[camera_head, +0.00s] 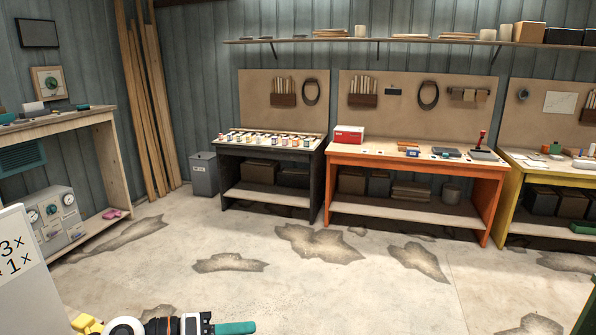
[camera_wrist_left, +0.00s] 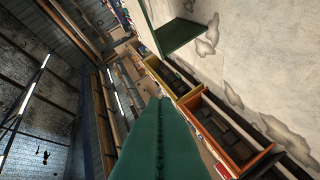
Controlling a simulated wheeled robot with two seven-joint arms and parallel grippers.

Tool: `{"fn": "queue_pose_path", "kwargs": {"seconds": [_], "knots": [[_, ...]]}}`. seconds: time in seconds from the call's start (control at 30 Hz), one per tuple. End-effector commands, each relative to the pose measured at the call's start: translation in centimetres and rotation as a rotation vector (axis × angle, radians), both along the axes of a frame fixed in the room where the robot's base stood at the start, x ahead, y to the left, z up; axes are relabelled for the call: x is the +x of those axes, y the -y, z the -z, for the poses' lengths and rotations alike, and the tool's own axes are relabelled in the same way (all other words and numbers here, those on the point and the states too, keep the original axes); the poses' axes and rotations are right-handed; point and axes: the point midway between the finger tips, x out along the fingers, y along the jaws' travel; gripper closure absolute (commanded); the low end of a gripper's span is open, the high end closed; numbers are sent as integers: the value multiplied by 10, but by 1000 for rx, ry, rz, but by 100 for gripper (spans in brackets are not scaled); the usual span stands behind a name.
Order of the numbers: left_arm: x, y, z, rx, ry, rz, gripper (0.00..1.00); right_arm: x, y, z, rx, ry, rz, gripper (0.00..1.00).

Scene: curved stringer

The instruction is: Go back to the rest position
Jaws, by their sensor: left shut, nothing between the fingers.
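My left gripper (camera_head: 240,328) shows at the bottom edge of the head view, with its teal fingers pointing right. In the left wrist view its green fingers (camera_wrist_left: 160,110) lie together along a seam, shut with nothing between them. The gripper is in free air over the floor, apart from the benches. My right gripper is in neither view.
An orange workbench (camera_head: 408,163) stands at the back, with a black bench (camera_head: 268,148) to its left and a yellow bench (camera_head: 511,190) to its right. A wooden table (camera_head: 105,117) stands left. A white sign (camera_head: 25,285) is close at lower left. The middle floor is clear.

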Motion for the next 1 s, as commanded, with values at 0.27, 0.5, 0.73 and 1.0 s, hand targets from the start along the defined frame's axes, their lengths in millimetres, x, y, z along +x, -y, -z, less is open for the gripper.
{"fn": "queue_pose_path", "kwargs": {"seconds": [0.27, 0.5, 0.73, 1.0], "knots": [[2, -10, -47, -831, -283, -525, 100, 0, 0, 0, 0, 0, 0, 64], [-30, -89, 40, -1242, -779, -1187, 100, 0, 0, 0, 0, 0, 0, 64], [-125, -114, 137, -1279, -1258, -1722, 100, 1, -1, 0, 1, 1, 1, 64], [-215, -107, 180, -1152, -1600, -2043, 100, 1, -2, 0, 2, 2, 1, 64]]}}
